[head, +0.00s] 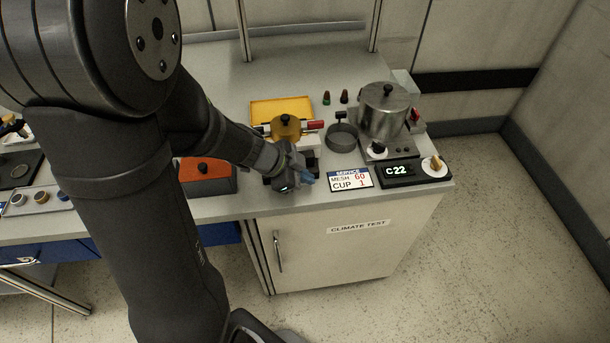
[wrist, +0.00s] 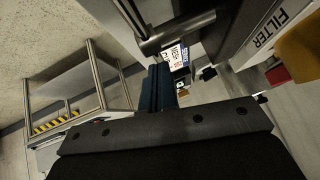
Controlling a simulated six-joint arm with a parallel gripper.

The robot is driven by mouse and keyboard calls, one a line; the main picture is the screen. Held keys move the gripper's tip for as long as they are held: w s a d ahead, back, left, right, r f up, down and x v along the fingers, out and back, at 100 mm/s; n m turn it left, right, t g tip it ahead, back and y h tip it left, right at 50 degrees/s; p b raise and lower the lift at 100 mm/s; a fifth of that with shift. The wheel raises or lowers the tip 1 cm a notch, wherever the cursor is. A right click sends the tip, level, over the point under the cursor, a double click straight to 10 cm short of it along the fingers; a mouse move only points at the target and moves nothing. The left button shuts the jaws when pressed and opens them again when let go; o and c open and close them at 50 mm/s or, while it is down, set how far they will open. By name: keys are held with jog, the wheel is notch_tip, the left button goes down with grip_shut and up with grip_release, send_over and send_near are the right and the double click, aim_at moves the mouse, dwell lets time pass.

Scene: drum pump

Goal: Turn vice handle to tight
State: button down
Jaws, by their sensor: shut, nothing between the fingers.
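My gripper (head: 307,178) is at the front edge of the bench, its blue fingers together and pointing right in the head view. The fingers (wrist: 157,88) also show in the wrist view, close together with nothing seen between them. A dark low block (head: 312,163), probably part of the vice, shows behind my gripper, which covers most of it. In the wrist view a grey metal bar with a rounded end (wrist: 150,46) lies just beyond the fingertips; it may be the vice handle. I cannot tell whether the fingers touch it. How tight the vice is cannot be seen.
A "MESH 60 CUP 1" card (head: 351,179) and a C22 display box (head: 398,172) stand right of my gripper. A steel pot (head: 384,112), a round sieve (head: 342,137), a brass-coloured pot (head: 286,128) and an orange box (head: 205,171) crowd the bench. The floor in front is clear.

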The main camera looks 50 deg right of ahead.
jog(key=shift+s+d+f, duration=0.2)
jog(key=shift+f, duration=0.2)
jog(key=shift+s+d+f, duration=0.1)
jog(key=shift+f, duration=0.3)
dwell(0.7)
dwell(1.2)
